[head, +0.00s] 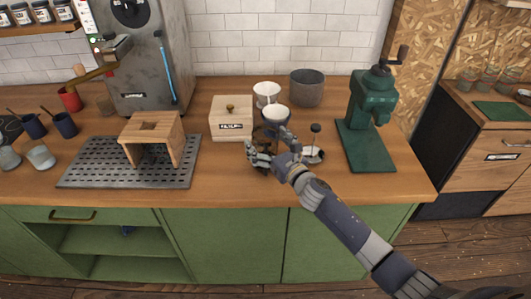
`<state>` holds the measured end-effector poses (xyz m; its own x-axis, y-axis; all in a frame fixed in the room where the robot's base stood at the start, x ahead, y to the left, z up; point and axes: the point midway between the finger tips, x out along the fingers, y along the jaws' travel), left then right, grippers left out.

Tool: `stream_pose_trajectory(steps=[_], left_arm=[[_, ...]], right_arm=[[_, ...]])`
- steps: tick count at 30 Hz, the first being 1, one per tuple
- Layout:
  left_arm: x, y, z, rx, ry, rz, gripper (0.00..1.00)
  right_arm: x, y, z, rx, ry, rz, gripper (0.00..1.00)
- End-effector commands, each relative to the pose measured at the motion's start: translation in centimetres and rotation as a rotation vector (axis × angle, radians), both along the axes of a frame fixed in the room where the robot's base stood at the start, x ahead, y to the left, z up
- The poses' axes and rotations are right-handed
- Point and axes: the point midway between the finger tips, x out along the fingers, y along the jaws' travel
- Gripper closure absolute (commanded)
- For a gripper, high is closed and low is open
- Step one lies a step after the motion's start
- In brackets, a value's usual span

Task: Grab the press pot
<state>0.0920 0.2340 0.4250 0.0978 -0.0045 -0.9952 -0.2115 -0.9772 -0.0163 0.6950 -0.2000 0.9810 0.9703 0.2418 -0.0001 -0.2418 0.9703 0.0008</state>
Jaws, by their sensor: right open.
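What looks like the press pot (314,155) stands on the wooden counter, right of my right gripper. A thin rod with a dark round knob rises from it, and my wrist hides part of its body. My right gripper (268,146) is open, its fingers pointing left and away from me, just left of the pot and in front of the white cups. I cannot tell whether the gripper touches anything. My left gripper is not in view.
A white dripper (277,115), a white cup (266,92) and a grey canister (307,88) stand behind. A pale box (231,119) is left, a green grinder (371,112) right. A wooden stand (151,135) sits on a grey tray (82,177). The front right counter is clear.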

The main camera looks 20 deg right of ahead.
Motion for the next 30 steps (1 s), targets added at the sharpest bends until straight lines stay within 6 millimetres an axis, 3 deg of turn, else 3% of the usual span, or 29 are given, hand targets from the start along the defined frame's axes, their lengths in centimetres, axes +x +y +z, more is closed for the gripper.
stream_pose_trajectory(steps=[2, 9, 22, 30], left_arm=[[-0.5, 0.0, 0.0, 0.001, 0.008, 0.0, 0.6], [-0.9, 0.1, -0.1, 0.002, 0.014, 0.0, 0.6], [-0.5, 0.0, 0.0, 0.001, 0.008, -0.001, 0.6], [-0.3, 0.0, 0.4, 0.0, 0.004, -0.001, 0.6]], right_arm=[[0.0, 0.0, 0.0, 0.0, 0.0, 0.0, 0.14], [0.0, 0.0, 0.0, -0.001, 0.0, 0.0, 0.68], [0.0, 0.0, 0.6, -0.002, -0.004, 0.001, 0.7], [0.1, -0.1, 3.9, -0.007, -0.01, 0.002, 0.7]])
